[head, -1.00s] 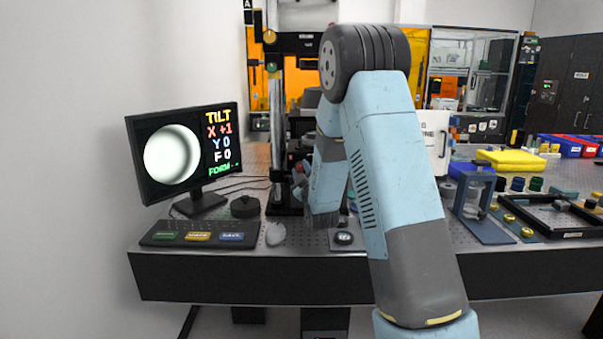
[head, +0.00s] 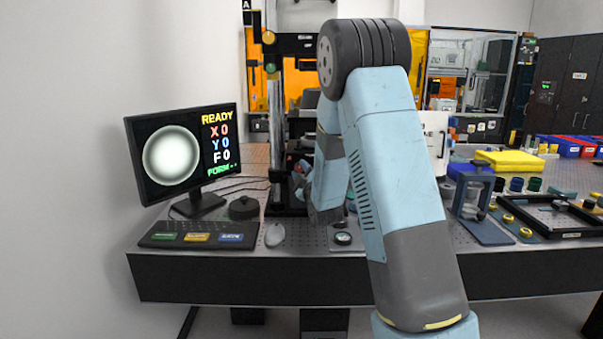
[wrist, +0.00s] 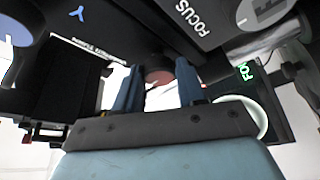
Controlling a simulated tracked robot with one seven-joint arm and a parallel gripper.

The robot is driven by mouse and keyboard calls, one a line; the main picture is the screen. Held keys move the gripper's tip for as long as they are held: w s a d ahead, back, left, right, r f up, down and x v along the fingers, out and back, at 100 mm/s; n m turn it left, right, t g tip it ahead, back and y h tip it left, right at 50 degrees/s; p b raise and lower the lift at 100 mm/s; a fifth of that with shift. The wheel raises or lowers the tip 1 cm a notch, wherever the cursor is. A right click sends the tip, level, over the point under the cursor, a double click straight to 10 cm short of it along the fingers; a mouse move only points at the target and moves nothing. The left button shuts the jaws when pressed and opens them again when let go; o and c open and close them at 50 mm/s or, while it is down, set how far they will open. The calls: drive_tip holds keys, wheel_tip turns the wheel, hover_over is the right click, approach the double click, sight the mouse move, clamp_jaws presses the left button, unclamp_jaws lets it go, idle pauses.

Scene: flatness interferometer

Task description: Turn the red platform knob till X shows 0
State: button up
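The red platform knob (wrist: 158,77) shows in the wrist view between my gripper's (wrist: 160,74) two blue fingertips, which meet its sides. In the head view my gripper is mostly hidden behind my arm, by the instrument's column. The monitor (head: 182,152) at the left reads READY, X 0, Y 0 and F 0, with a FORM line below. Its round picture (head: 171,155) is a bright, centred disc with a darker rim. The wrist view also shows part of that picture (wrist: 243,113) at the right.
A keypad (head: 198,236), a dark round puck (head: 244,207) and a mouse (head: 275,234) are on the bench front. A black tray (head: 555,216) lies at the right.

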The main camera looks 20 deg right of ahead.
drive_tip(key=o, duration=0.4)
drive_tip(key=v, duration=1.3)
drive_tip(key=shift+s+f, duration=0.2)
drive_tip(key=shift+s, duration=0.15)
idle(1.2)
